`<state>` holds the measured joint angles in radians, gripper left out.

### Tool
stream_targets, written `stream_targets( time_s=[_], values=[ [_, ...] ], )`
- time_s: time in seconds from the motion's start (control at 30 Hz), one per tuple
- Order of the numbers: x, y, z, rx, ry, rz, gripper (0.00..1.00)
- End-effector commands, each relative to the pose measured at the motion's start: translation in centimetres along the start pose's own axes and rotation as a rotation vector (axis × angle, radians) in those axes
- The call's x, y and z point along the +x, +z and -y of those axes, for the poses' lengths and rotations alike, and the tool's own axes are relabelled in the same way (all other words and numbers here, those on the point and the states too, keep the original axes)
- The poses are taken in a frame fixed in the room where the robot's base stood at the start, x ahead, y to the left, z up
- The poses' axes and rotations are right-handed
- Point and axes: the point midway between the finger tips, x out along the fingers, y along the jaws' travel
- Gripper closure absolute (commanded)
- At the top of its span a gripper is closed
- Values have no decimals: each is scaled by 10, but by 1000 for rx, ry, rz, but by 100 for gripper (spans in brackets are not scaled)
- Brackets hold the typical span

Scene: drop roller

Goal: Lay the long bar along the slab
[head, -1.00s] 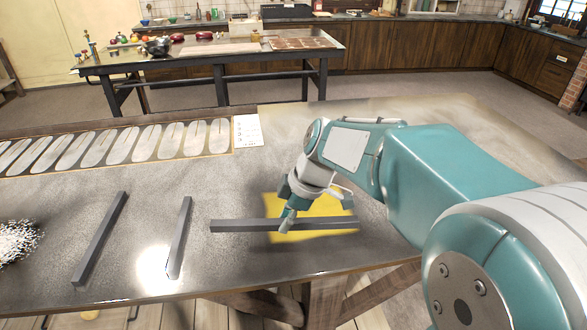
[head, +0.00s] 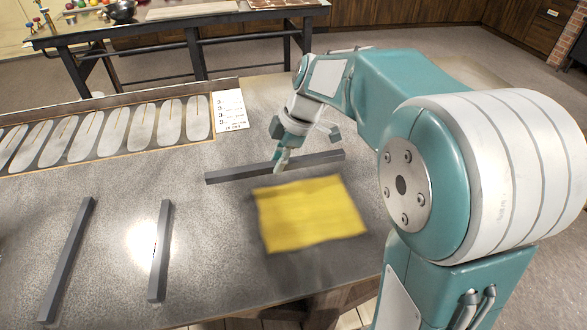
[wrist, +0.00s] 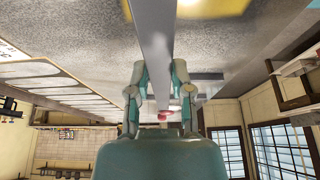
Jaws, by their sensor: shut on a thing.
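My gripper (head: 281,164) is shut on a long dark grey bar (head: 318,161), near the bar's middle. The bar lies nearly crosswise in the head view, just beyond a yellow cloth-like sheet (head: 310,214). I cannot tell how far the bar is above the table. In the wrist view the bar (wrist: 152,40) runs between the two fingers (wrist: 157,88), which hide part of it. Two other grey bars lie at the left, one slanted (head: 67,260) and one more upright in the picture (head: 160,250). No separate slab can be made out with certainty.
The grey worktop (head: 225,255) has clear room left of the yellow sheet. A panel with pale oval shapes (head: 112,133) lies along the back left edge, with a white printed sheet (head: 230,110) at its end. Another table (head: 180,20) stands behind.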

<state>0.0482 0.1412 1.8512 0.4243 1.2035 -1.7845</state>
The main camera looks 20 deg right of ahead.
Motion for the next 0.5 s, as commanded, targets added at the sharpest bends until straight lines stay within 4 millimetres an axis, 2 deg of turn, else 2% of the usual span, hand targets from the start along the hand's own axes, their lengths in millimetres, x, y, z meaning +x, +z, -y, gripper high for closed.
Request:
stream_targets(
  time_s=[0.2, 0.5],
  values=[
    [7, 30, -33, 2, 3, 0, 100],
    [37, 64, -59, 0, 3, 0, 100]
  ],
)
